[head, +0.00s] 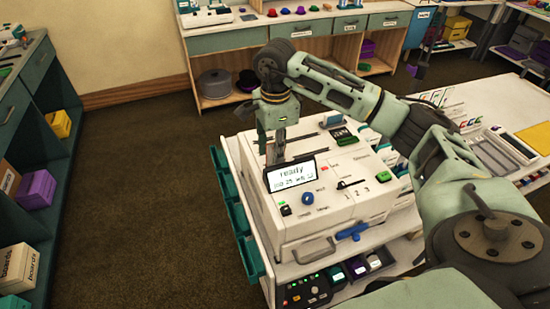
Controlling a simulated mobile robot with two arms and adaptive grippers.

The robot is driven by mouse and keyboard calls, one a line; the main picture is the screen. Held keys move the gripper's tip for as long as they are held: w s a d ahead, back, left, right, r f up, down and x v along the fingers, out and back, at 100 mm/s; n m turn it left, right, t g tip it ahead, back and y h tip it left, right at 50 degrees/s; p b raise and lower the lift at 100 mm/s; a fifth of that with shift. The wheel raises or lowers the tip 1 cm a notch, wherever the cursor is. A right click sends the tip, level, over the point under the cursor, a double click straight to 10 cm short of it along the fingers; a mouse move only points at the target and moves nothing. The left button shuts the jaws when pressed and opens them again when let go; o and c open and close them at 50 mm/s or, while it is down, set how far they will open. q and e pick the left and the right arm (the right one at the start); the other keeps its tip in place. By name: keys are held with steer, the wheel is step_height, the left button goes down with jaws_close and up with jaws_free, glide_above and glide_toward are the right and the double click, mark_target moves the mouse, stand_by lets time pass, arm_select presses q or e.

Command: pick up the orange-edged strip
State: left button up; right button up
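I cannot make out an orange-edged strip for certain. Small pale pieces with coloured marks (467,122) lie on the white table at the right, partly behind my arm, too small to tell apart. My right gripper (275,158) points down over the back left part of a white machine (335,213), just behind its small display reading "ready" (291,176). Its fingertips are partly hidden by the display, and I cannot tell whether they are open or holding anything. My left gripper is not in view.
The machine stands on a white cart with teal bins (236,213) on its left side. A yellow-orange sheet (536,138) lies on the right table. Shelves (25,180) stand at the left and a cabinet (225,43) at the back. The brown floor between is clear.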

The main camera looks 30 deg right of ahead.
steer(key=shift+f+p, duration=0.4)
steer(key=shift+f, duration=1.1)
steer(key=shift+c, duration=0.4)
jaws_close()
